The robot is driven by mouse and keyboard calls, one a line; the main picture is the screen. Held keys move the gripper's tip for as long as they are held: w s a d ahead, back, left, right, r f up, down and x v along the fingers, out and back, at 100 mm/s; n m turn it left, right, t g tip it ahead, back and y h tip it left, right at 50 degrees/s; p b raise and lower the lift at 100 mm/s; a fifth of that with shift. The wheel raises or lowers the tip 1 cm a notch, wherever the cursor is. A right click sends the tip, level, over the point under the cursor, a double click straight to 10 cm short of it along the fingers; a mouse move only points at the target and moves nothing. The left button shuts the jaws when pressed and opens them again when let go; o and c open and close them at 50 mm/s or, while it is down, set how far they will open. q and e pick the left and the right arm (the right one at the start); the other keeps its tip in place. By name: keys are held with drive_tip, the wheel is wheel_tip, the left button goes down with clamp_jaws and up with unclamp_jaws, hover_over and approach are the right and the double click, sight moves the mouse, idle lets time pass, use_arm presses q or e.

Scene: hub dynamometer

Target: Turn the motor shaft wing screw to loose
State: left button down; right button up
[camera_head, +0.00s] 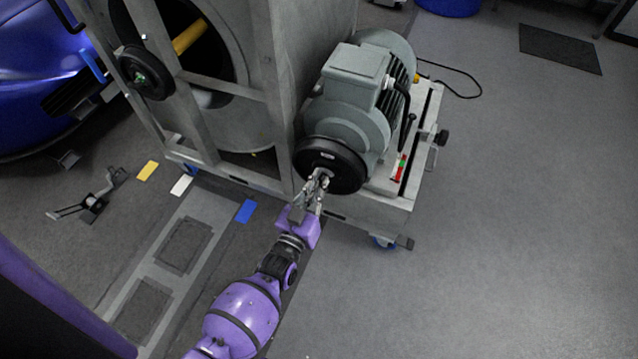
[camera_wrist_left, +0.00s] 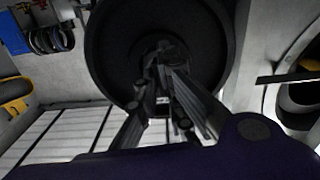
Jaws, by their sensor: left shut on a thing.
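The motor (camera_head: 350,110) is grey and sits on the metal stand at the centre right, with a black round disc (camera_head: 345,172) on its near end. The disc also fills the upper middle of the left wrist view (camera_wrist_left: 115,45). My left gripper (camera_head: 320,178) reaches the disc's centre and is shut on a small part there, at the place of the motor shaft wing screw. The fingers (camera_wrist_left: 160,85) cover most of that part, so its shape and angle cannot be told. My right gripper is not in view.
The grey metal frame (camera_head: 275,60) stands left of the motor and holds another black wheel (camera_head: 146,73). A small red and green marker (camera_head: 402,163) is on the stand's right side. A blue car (camera_head: 35,75) is at the far left.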

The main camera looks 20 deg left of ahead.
use_arm(q)
drive_tip(key=shift+n+b, duration=1.25)
drive_tip(key=shift+n, duration=7.05)
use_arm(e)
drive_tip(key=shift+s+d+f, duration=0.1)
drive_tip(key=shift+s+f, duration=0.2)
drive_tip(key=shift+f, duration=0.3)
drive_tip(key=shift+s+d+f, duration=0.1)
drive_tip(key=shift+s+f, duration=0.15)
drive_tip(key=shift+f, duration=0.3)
use_arm(q)
drive_tip(key=c, duration=1.9)
unclamp_jaws()
drive_tip(key=s, duration=1.2)
drive_tip(key=shift+a, duration=0.2)
